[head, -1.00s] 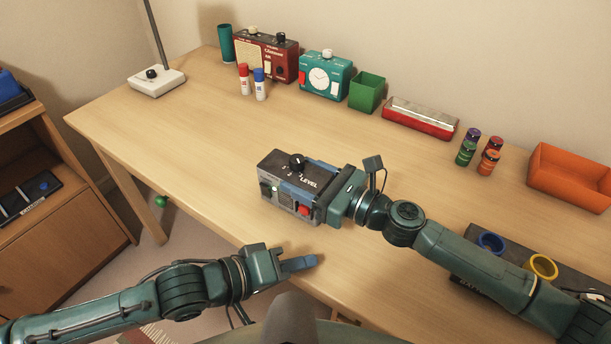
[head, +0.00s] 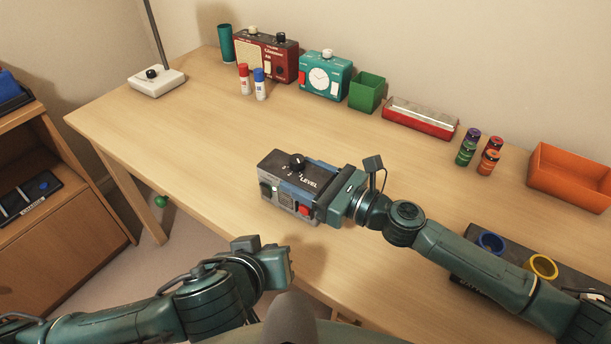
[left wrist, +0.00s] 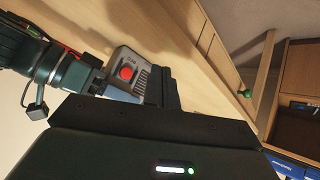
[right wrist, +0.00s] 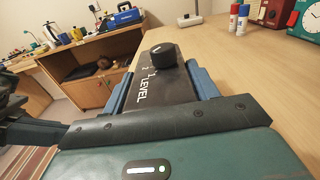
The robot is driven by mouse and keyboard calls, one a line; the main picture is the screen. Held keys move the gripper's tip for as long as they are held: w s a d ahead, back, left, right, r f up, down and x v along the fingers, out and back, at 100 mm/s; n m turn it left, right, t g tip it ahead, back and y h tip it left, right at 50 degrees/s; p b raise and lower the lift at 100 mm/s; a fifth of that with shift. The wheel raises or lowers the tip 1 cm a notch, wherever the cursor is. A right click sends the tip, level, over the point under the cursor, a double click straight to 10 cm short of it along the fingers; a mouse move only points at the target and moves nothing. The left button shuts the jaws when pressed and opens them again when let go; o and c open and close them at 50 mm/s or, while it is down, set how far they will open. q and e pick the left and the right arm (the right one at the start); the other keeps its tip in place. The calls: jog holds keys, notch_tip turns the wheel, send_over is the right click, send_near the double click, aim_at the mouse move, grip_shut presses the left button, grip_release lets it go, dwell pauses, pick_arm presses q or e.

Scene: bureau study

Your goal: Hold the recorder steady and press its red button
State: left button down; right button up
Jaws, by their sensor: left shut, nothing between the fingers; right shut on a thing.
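The recorder (head: 284,168) is a dark-topped grey box with a black knob and the word LEVEL, near the desk's front edge. Its red button (head: 304,210) is on the front face and also shows in the left wrist view (left wrist: 125,73). My right gripper (head: 312,180) is shut on the recorder from the right, one blue finger along each side, as the right wrist view (right wrist: 160,84) shows. My left gripper (head: 285,264) is shut and empty, in front of and below the recorder, apart from the button. Its fingertips are hard to make out in the head view.
A dark board with a blue ring (head: 491,243) and a yellow ring (head: 543,266) lies under my right forearm. Several small jars, an orange bin (head: 570,178), a red-and-silver box (head: 420,117) and a teal clock (head: 325,76) line the back. The desk's middle is clear.

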pick_arm(q)
send_near(301, 214)
jog(key=x, duration=0.4)
jog(key=shift+s+a+f, duration=0.1)
jog(key=shift+a+f, duration=0.05)
jog(key=shift+f, duration=0.05)
dwell(1.9)
jog(key=shift+w+d, duration=0.25)
jog(key=shift+w, duration=0.1)
dwell(0.4)
jog(key=shift+s+a, duration=0.25)
jog(key=shift+s, duration=0.1)
jog(key=s+a, duration=0.3)
jog(key=s, duration=0.2)
jog(key=shift+a, duration=0.25)
